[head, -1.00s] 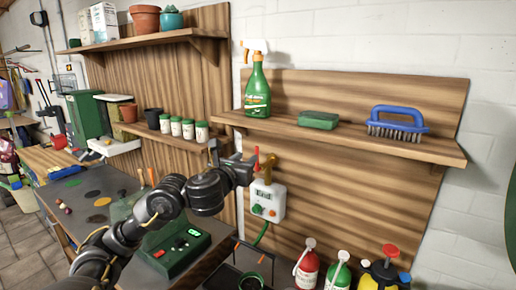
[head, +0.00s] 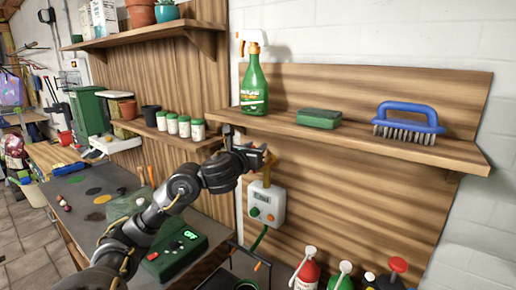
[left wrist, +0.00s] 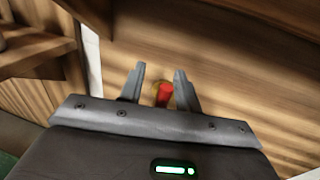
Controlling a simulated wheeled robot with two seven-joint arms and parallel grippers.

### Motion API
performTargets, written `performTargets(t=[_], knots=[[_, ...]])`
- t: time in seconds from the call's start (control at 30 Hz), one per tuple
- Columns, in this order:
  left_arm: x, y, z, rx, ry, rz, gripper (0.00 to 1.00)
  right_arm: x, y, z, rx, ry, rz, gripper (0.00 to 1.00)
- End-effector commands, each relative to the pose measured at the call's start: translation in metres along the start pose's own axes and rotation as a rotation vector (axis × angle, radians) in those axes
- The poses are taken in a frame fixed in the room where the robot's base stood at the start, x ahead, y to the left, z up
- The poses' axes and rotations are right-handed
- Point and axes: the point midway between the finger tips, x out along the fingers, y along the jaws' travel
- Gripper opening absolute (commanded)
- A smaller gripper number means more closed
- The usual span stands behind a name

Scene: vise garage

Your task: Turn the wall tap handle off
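The wall tap is brass (head: 270,168) and sits on the wooden wall panel just above a white timer box. Its red handle (left wrist: 165,94) shows in the left wrist view between my two fingers. In the head view my gripper covers the handle. My left gripper (head: 262,152) is at the tap, and its fingers also show in the left wrist view (left wrist: 160,69). They are open, one on each side of the red handle, with a gap visible on the left side. I cannot tell whether the right finger touches it. My right gripper is not in view.
A wooden shelf (head: 400,150) juts out just above the tap, holding a green spray bottle (head: 254,88), a green sponge (head: 318,118) and a blue brush (head: 408,120). The white timer box (head: 266,205) hangs below the tap. Several bottles stand lower right.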

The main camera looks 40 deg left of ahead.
Motion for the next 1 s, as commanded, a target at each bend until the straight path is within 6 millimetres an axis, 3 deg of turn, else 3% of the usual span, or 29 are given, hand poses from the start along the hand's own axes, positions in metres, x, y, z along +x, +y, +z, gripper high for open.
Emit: performTargets(t=[0.13, 0.4, 0.77, 1.0], knots=[[0.002, -0.004, 0.001, -0.002, -0.001, -0.006, 0.33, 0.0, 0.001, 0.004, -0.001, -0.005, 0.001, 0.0], [0.001, -0.004, 0.0, -0.002, 0.0, -0.005, 0.0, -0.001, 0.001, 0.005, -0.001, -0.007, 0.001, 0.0], [0.0, -0.002, -0.001, 0.006, -0.001, -0.003, 0.0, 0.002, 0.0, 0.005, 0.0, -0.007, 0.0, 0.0], [-0.002, -0.007, -0.004, 0.082, -0.019, -0.002, 0.0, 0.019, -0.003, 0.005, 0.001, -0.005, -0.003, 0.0]])
